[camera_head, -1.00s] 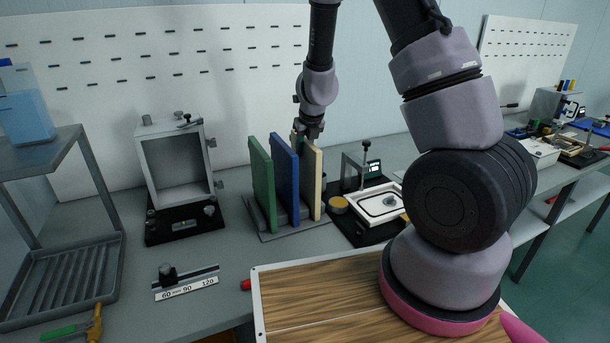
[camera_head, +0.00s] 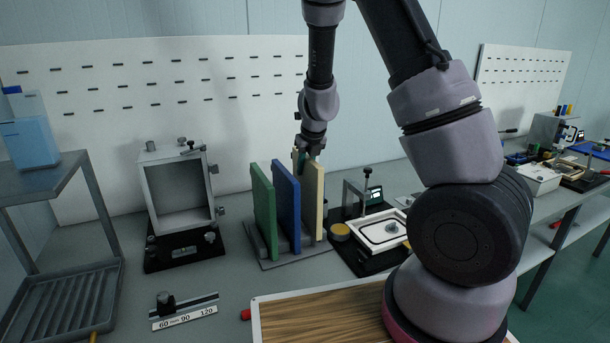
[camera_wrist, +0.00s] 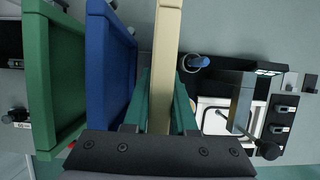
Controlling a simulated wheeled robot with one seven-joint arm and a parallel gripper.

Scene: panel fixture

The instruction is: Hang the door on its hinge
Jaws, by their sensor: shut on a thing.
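A cream door (camera_head: 319,200) stands upright at the right end of a grey rack (camera_head: 276,262), beside a blue door (camera_head: 287,205) and a green door (camera_head: 263,210). My gripper (camera_head: 306,163) is at the cream door's top edge. In the wrist view, its green fingers (camera_wrist: 160,103) are shut on the cream door (camera_wrist: 164,60), one on each face. The box fixture (camera_head: 178,200) stands on a black base to the left, with an open front and small hinge fittings on its right side. The door's lower end is partly hidden by the rack.
A black-based gauge stand with a white tray (camera_head: 383,232) is close right of the rack. A grey shelf unit (camera_head: 62,262) is at the left. A ruler block (camera_head: 185,312) lies in front. Bench between fixture and rack is mostly clear.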

